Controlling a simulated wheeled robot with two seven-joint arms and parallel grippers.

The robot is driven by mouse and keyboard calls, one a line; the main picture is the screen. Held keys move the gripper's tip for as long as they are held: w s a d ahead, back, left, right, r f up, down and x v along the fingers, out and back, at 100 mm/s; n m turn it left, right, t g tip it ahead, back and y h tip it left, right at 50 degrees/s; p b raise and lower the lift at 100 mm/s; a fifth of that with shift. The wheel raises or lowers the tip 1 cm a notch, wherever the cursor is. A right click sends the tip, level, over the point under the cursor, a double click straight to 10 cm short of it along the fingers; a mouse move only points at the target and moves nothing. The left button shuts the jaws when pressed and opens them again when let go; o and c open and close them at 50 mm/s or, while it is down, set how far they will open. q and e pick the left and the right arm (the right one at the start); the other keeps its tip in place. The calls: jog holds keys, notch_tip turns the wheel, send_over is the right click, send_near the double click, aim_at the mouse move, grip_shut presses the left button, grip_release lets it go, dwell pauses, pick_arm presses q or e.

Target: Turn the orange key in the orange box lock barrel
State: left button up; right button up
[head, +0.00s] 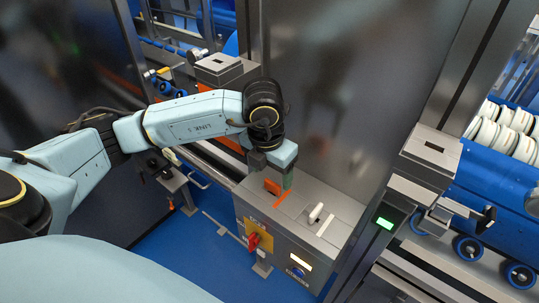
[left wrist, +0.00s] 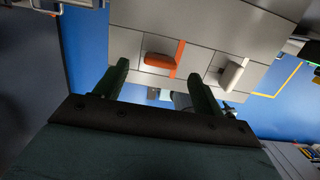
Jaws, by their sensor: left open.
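The orange key (head: 272,187) sits on the top of a grey box (head: 309,240), beside an orange stripe. In the left wrist view the orange key (left wrist: 159,61) is a flat orange block next to an orange strip, in line with the gap between my fingers. My left gripper (head: 287,180) is over the box top, close to the key. Its two dark green fingers (left wrist: 158,72) are open, and nothing is gripped. The frames do not show clearly whether a finger touches the key. The lock barrel under the key is hidden. My right gripper is not in view.
A white key (head: 315,213) with a white stripe stands on the same box, right of the orange one. The box front has a red rotary switch (head: 254,242) on a yellow plate. A steel post with a green-lit unit (head: 385,223) stands at right.

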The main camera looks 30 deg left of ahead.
aim_at(273, 183)
pick_arm(q)
jog(key=f, duration=0.4)
jog(key=shift+w+f, duration=0.3)
jog(key=shift+f, duration=0.1)
jog(key=c, duration=1.1)
jog(key=n, duration=0.4)
jog(key=shift+p, duration=0.35)
